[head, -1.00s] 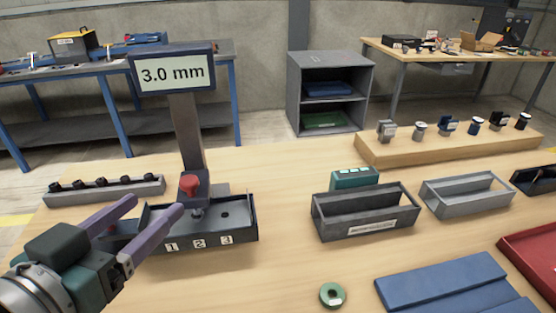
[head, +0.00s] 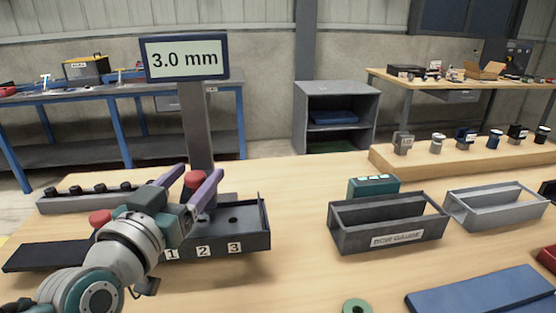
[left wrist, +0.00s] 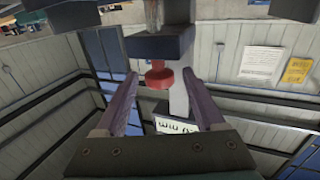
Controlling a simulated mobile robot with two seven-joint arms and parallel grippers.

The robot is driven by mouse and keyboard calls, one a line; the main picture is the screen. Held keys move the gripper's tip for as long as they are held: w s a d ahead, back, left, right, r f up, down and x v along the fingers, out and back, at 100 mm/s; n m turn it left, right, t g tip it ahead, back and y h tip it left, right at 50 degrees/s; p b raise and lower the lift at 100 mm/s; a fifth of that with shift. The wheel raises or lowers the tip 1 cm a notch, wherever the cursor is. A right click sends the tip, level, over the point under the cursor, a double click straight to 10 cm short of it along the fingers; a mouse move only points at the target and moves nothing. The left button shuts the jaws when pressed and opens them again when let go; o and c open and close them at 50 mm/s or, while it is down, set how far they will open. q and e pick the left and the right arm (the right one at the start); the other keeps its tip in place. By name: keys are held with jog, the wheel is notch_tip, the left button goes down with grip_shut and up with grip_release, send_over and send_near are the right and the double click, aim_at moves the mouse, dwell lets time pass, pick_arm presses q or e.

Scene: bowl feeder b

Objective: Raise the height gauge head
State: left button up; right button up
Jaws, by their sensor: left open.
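The height gauge has a grey column (head: 197,125) with a display (head: 185,58) reading 3.0 mm. Its head carries a red knob (head: 194,179), partly hidden by my fingers, above a dark base tray (head: 262,240) numbered 1, 2 and 3. My left gripper (head: 199,172) is open, with its two purple fingers on either side of the knob. In the left wrist view the red knob (left wrist: 159,76) sits between the open fingers (left wrist: 162,84), with a gap on each side. My right gripper is not in view.
A second red cap (head: 100,217) shows left of my wrist. A rail of black parts (head: 62,203) lies behind. A dark bin (head: 385,235), a grey bin (head: 495,215) and a green box (head: 373,186) stand to the right. A green ring (head: 356,306) lies in front.

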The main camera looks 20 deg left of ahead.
pick_arm(q)
jog(key=shift+w, duration=0.4)
jog(key=shift+c, duration=0.4)
grip_shut()
dwell(0.8)
